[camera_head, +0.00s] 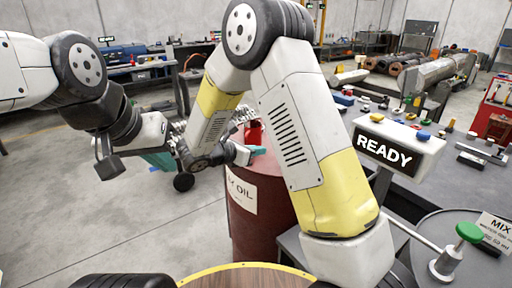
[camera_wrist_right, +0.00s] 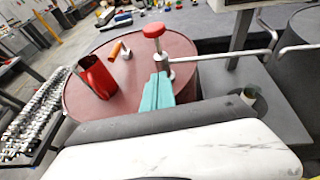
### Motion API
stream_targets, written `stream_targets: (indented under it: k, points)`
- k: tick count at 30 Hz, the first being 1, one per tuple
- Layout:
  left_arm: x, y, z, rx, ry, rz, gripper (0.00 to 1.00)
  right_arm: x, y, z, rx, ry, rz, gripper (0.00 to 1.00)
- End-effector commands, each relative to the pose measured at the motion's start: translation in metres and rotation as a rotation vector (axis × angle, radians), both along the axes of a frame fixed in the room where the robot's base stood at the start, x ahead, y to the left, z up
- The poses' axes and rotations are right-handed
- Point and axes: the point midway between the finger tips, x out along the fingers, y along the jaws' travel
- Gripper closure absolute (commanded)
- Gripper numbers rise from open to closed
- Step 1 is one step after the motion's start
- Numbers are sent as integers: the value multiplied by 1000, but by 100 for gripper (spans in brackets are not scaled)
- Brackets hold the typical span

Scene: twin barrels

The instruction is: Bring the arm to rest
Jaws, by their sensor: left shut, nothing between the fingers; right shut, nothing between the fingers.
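My right arm arches across the middle of the head view, and its gripper (camera_head: 258,151) hangs over the dark red oil barrel (camera_head: 270,205). In the right wrist view its teal fingers (camera_wrist_right: 157,92) are together and empty, in front of the barrel top (camera_wrist_right: 190,85). I cannot tell whether they touch it. My left arm comes in from the upper left. Its gripper (camera_head: 160,160), teal at the tip, is low over the floor left of the barrel, partly hidden behind the arms; it is shut and empty.
A red open container (camera_wrist_right: 97,77) and an orange-handled tool (camera_wrist_right: 115,50) are on the barrel. A red knob (camera_wrist_right: 154,30) stands on a pipe behind the fingers. A green knob (camera_head: 469,232), a READY sign (camera_head: 385,153) and a cluttered bench are at right. Left floor is mostly clear.

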Motion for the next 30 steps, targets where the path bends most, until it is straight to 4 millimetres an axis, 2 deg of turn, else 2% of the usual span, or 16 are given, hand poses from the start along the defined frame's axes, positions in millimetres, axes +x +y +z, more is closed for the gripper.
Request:
stream_targets:
  k: [16,20,23,27,30]
  points:
    - [0,0,0,0,0,0,100,0,-1,0,2,0,-2,100]
    - [0,0,0,0,0,0,100,-8,-16,9,53,-10,-59,100]
    - [0,0,0,0,0,0,100,-26,-44,25,167,-35,-181,100]
    - [0,0,0,0,0,0,100,-73,-89,48,414,-97,-433,100]
    - [0,0,0,0,0,0,100,-110,-109,59,606,-154,-616,100]
